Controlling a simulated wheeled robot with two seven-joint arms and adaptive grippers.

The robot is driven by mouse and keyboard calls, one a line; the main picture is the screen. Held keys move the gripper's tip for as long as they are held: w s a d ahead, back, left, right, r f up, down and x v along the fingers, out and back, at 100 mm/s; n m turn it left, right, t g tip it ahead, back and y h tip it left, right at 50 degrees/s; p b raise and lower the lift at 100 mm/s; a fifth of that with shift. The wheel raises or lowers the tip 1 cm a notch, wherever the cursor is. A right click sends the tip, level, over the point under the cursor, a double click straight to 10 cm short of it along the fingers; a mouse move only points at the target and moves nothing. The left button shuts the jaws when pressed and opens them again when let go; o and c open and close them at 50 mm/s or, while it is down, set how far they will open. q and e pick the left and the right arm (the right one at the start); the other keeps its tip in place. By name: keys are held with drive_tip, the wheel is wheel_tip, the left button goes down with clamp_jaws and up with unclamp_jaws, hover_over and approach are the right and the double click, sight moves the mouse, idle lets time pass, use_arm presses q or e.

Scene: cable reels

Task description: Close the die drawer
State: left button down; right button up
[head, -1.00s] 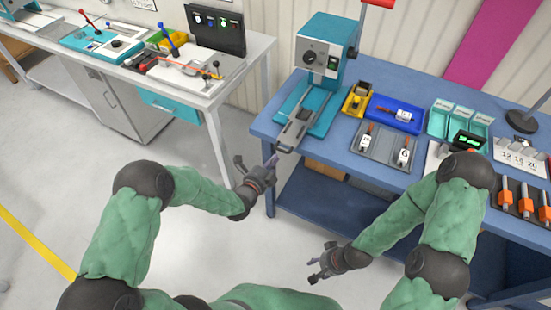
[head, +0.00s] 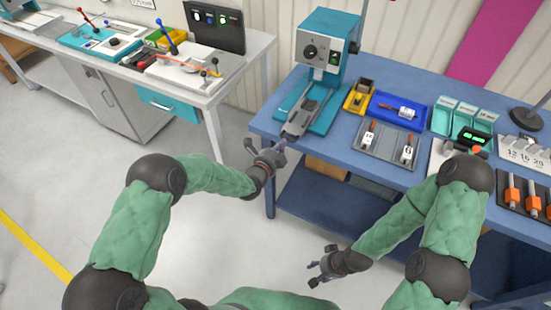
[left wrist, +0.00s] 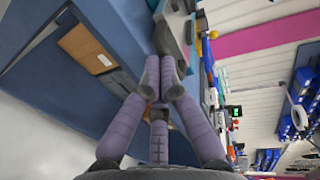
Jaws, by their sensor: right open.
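The teal press (head: 327,42) stands on the blue bench, with a teal base plate (head: 322,122). Its grey die drawer (head: 307,106) sticks out at the front, with its dark front end (head: 291,133) near the bench edge. My left gripper (head: 267,147) is just in front of and below that end; whether they touch is unclear. In the left wrist view its finger pads (left wrist: 162,70) lie close together with nothing visible between them, near a grey and teal part at the top. My right gripper (head: 320,264) is open and empty, low in front of the bench.
On the blue bench (head: 265,122), right of the press, are a yellow bin (head: 351,105), a blue tray (head: 384,103) and a grey tray (head: 372,149). A white bench (head: 258,45) stands at the left. Floor between the benches is clear.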

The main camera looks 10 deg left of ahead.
sight(291, 129)
use_arm(q)
drive_tip(key=b+x, duration=0.1)
drive_tip(key=x, duration=0.1)
drive_tip(key=r+b+x, duration=0.1)
drive_tip(key=b+x, duration=0.1)
drive_tip(key=x, duration=0.1)
drive_tip(key=b+x, duration=0.1)
drive_tip(key=x, duration=0.2)
drive_tip(key=shift+w+d+r+b, duration=0.15)
drive_tip(key=shift+w+b, duration=0.1)
drive_tip(key=shift+b, duration=0.15)
drive_tip(key=shift+w, duration=0.2)
drive_tip(key=shift+r, duration=0.35)
drive_tip(key=shift+r, duration=0.1)
drive_tip(key=shift+w, duration=0.1)
